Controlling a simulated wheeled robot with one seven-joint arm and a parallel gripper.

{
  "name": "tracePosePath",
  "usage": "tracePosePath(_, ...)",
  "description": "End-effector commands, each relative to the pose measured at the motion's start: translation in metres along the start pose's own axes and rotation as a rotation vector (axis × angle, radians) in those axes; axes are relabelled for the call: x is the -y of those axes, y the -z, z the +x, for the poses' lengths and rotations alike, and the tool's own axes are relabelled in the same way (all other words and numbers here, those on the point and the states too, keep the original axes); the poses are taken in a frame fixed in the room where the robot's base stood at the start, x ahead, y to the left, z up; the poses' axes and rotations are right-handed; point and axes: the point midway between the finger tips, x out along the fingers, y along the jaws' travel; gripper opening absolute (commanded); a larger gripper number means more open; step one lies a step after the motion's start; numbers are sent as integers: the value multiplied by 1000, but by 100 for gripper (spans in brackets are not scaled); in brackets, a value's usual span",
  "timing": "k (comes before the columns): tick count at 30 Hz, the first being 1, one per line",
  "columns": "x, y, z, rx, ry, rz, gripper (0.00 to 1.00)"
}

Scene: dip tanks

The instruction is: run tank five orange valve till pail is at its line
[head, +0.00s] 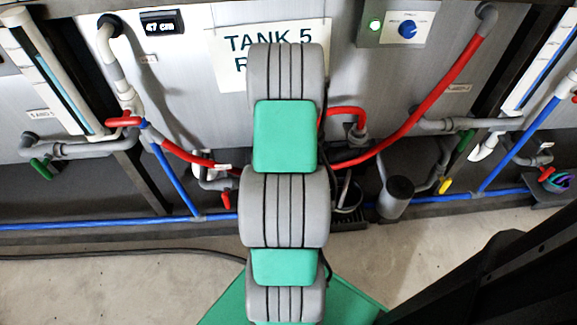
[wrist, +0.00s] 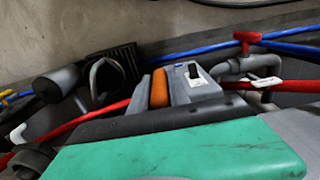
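The tank 5 sign (head: 268,40) is partly covered by my arm in the head view. An orange handle-like part (wrist: 159,88) shows in the wrist view, beside a grey block with a pale face and a black knob (wrist: 195,78). I cannot tell whether the block belongs to my gripper. A grey, round-rimmed vessel (wrist: 102,80), apparently the pail, is on a black grate; it is partly seen beside my arm in the head view (head: 348,196). Its line and contents are not readable.
Red hoses (head: 440,95) and a blue pipe (head: 420,200) run along the tank front. A grey cylinder (head: 396,197) is right of the pail. A red valve (head: 225,199), a yellow valve (head: 445,185) and green valves (head: 41,168) are nearby. The concrete floor (head: 120,270) is mostly clear.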

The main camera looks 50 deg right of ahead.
Motion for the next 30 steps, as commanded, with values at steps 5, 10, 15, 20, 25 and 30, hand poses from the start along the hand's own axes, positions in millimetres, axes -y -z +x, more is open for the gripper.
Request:
tracePosePath(5,0,0,0,0,0,0,7)
tracePosePath(10,0,0,0,0,0,0,0)
tracePosePath(15,0,0,0,0,0,0,0)
tracePosePath(20,-1,1,0,-1,-8,0,0)
tracePosePath(25,0,0,-1,-1,-51,-1,0)
tracePosePath(30,2,0,-1,-2,-143,-4,0)
